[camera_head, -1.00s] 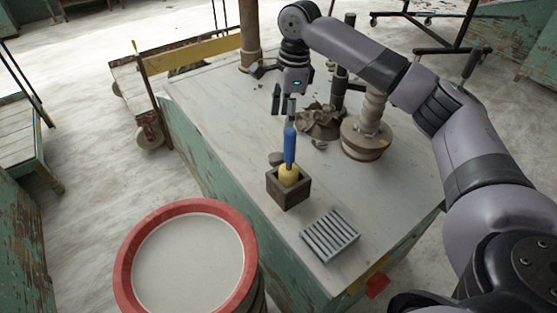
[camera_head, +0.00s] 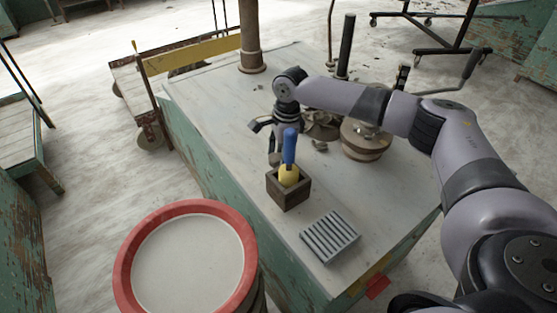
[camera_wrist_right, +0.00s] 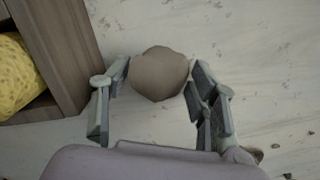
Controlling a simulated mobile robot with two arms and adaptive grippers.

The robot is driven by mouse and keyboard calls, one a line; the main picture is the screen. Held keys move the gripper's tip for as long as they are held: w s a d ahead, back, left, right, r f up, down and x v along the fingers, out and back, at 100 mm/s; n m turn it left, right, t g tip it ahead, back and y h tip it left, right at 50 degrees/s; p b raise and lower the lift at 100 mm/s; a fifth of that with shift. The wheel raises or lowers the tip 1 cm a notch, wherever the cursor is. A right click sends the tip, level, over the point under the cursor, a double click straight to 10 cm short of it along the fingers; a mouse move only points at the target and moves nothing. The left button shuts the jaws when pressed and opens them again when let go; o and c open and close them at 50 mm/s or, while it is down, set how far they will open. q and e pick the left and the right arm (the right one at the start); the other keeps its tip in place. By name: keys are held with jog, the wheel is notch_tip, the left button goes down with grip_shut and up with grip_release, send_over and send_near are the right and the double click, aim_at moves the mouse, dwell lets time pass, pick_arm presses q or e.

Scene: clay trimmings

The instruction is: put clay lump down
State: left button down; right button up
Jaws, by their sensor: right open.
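The clay lump (camera_wrist_right: 160,73) is a rounded grey-brown piece on the pale worktable (camera_head: 225,115). In the wrist view it lies between the two fingers of my right gripper (camera_wrist_right: 160,88), which is open, with a finger on each side. I cannot tell whether either finger touches it. In the head view my right gripper (camera_head: 273,150) is low over the table, just behind the wooden box (camera_head: 289,196), and largely hides the lump. My left gripper is not in view.
The box holds a yellow sponge (camera_head: 288,175) and a blue-handled tool (camera_head: 289,146). A ribbed grey rack (camera_head: 330,237) lies in front. Clay trimmings (camera_head: 322,127) and a round wooden stand (camera_head: 364,140) are behind to the right. The table's left part is clear.

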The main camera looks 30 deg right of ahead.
jog(key=shift+c, duration=0.3)
jog(key=c, duration=1.1)
